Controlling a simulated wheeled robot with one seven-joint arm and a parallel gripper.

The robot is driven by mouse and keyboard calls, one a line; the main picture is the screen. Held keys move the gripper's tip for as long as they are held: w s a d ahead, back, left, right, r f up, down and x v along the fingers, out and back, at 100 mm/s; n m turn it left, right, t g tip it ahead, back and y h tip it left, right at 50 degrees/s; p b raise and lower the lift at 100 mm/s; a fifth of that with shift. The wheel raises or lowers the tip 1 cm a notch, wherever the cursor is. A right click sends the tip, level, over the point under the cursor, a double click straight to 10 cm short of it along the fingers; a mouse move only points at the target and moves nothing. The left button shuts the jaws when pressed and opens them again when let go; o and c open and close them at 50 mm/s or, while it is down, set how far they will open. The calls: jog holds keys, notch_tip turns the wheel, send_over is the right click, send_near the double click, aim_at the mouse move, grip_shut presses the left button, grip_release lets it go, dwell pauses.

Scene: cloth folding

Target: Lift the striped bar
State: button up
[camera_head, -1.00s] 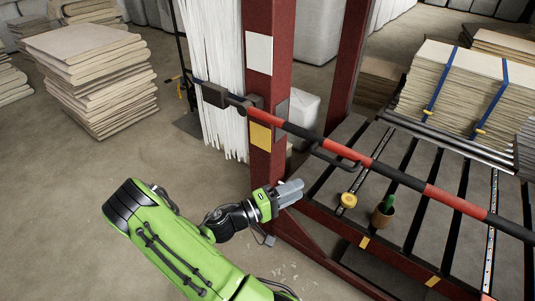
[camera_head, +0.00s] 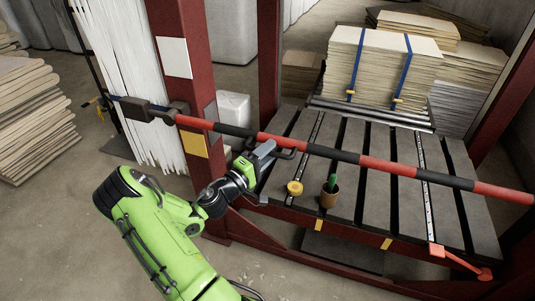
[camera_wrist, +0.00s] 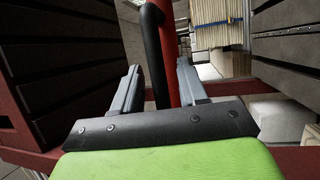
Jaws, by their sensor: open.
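The striped bar (camera_head: 360,159) is red and black and runs across the front of the red frame, from a dark hinge block at the left to the right edge of the head view. A dark handle (camera_head: 289,154) sticks out from it near its left part. My gripper (camera_head: 268,147) is close to this handle, just below the bar. In the wrist view the grey fingers (camera_wrist: 159,92) are apart. The dark handle (camera_wrist: 152,50) and a red stretch of the bar (camera_wrist: 168,65) show beyond and between them. I cannot tell whether a finger touches the handle.
Behind the bar is a dark slatted bed (camera_head: 370,190) with a yellow tape roll (camera_head: 295,188) and a brown cup (camera_head: 330,194) holding something green. A red post (camera_head: 190,90) stands left of my gripper. Strapped board stacks (camera_head: 375,65) lie at the back. Open floor is at lower left.

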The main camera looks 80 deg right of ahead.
jog(key=shift+c, duration=0.3)
grip_shut()
jog(key=shift+d+r, duration=0.1)
